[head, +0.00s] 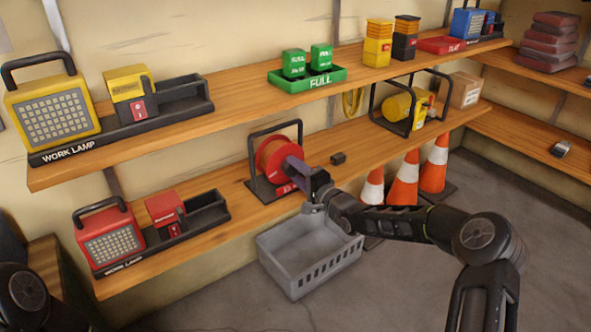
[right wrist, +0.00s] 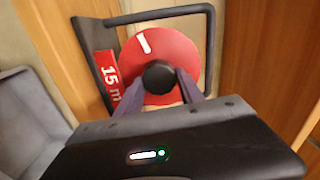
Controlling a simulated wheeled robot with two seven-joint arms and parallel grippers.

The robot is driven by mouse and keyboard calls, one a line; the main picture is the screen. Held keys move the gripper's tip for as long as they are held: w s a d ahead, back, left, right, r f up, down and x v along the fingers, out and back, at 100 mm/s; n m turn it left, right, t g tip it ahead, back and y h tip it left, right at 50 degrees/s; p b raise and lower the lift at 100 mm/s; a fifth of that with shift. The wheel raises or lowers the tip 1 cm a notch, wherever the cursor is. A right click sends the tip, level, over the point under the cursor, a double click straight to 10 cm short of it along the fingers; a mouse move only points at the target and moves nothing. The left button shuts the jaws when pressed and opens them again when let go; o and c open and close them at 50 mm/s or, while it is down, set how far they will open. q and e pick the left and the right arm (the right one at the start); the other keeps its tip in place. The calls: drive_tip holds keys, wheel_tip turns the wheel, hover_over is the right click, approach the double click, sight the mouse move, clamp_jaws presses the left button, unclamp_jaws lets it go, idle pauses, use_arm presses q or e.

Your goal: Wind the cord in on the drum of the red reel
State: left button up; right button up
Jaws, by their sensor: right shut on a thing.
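The red reel (head: 272,158) stands in a black tube frame on the lower shelf. Its red disc, with a white mark, faces me in the right wrist view (right wrist: 186,48). A black knob (right wrist: 159,77) stands out from the disc. My right gripper (head: 291,163) reaches the reel's front; in the right wrist view its fingers (right wrist: 160,88) are shut on the knob from both sides. The drum's far side is hidden. My left gripper is out of view.
A grey crate (head: 290,280) stands below the lower shelf, under my right gripper. Traffic cones (head: 404,180) stand right of it. A red work lamp (head: 108,238) is left on the lower shelf; a yellow reel (head: 399,108) is right. The upper shelf (head: 230,100) overhangs.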

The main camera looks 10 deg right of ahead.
drive_tip(key=shift+f+m, duration=0.1)
drive_tip(key=shift+m, duration=1.6)
drive_tip(key=o, duration=1.4)
drive_tip(key=shift+s+d, duration=0.1)
drive_tip(key=p+v, duration=0.1)
drive_tip(key=v, duration=0.6)
drive_tip(key=shift+s, duration=0.3)
